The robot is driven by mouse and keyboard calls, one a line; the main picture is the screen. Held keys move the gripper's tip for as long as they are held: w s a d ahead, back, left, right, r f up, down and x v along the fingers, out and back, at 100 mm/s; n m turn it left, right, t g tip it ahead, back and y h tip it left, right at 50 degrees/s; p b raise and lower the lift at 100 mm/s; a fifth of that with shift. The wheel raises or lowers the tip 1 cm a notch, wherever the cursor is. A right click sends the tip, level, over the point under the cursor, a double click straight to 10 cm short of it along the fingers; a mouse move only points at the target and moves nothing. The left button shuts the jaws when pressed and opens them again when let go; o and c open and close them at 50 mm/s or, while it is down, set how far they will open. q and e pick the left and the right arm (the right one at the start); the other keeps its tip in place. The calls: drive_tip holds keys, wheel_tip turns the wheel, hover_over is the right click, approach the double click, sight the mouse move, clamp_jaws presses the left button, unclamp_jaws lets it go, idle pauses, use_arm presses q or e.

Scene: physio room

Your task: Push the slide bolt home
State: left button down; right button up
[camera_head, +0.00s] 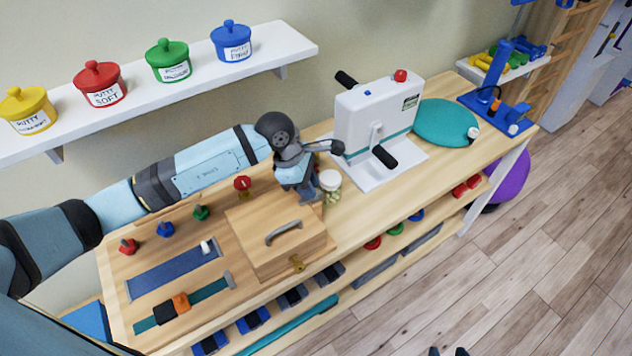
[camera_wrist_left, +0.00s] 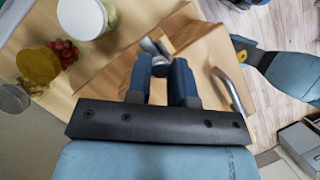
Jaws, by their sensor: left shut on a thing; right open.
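A wooden box (camera_head: 262,228) with a grey handle (camera_head: 284,232) sits on the bench; it also shows in the wrist view, with its handle (camera_wrist_left: 232,90). My left gripper (camera_head: 306,192) points down at the box's back right corner. In the wrist view my left gripper (camera_wrist_left: 160,62) is shut on a small silver metal piece (camera_wrist_left: 155,47) by the wood, perhaps the slide bolt. The fingers hide most of it, so its position along its track cannot be told. At the head view's bottom edge only the dark tips of my right gripper (camera_head: 448,352) show, apart and empty.
A white-lidded jar (camera_head: 330,180) stands just right of my left gripper. A white hand-crank machine (camera_head: 376,118) is further right. Left of the box are coloured knobs (camera_head: 165,229), a blue strap (camera_head: 165,272) and a buckled teal strap (camera_head: 210,290). A shelf of putty pots (camera_head: 150,88) hangs behind.

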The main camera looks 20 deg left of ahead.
use_arm(q)
drive_tip(key=shift+s+a+f, duration=0.1)
drive_tip(key=c, duration=1.2)
unclamp_jaws()
drive_tip(key=shift+c, duration=0.2)
drive_tip(key=shift+o, duration=1)
drive_tip(key=shift+s+a, duration=0.1)
drive_tip(key=shift+s, duration=0.05)
drive_tip(key=shift+r, duration=0.25)
drive_tip(key=b+v, duration=0.2)
drive_tip(key=v, duration=1.1)
drive_tip(key=shift+r, duration=0.25)
